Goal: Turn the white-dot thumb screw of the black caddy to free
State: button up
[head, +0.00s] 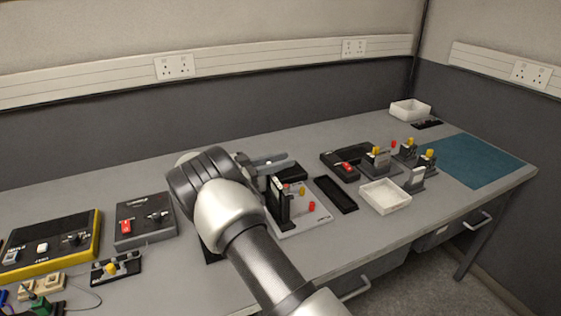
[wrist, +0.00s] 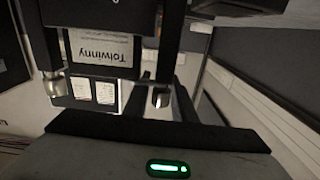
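My gripper (head: 266,162) is over the middle of the bench, pointing right. In the wrist view its two fingers (wrist: 108,92) stand wide apart. A black unit with a "Tolwinny" label (wrist: 101,46) and two white panels shows between and beyond them; I cannot tell whether they touch it. In the head view a black upright piece (head: 279,203) stands just below my gripper on a pale plate (head: 297,224) with red and yellow knobs. I cannot tell for sure which black piece is the caddy. No white-dot thumb screw can be made out; my arm hides part of this area.
Right of the plate are a black tray (head: 335,195), a white bin (head: 386,197) and several small holders with yellow tops. A red-switch box (head: 143,222) and a yellow-edged panel (head: 50,245) lie left. The teal mat (head: 478,163) is clear.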

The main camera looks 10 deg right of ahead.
grip_shut()
jog(key=m+g+b, duration=0.2)
jog(key=g+b, duration=0.1)
jog(key=b, duration=0.1)
jog(key=s+m+g+b, duration=0.1)
jog(key=m+g+b, duration=0.1)
jog(key=g+b, duration=0.2)
jog(key=shift+s+m+b, duration=0.15)
jog(key=shift+m+b, duration=0.15)
jog(key=shift+b, duration=0.5)
jog(key=shift+s, duration=0.1)
jog(key=shift+o, duration=1.9)
grip_release()
jog(key=shift+a, duration=0.1)
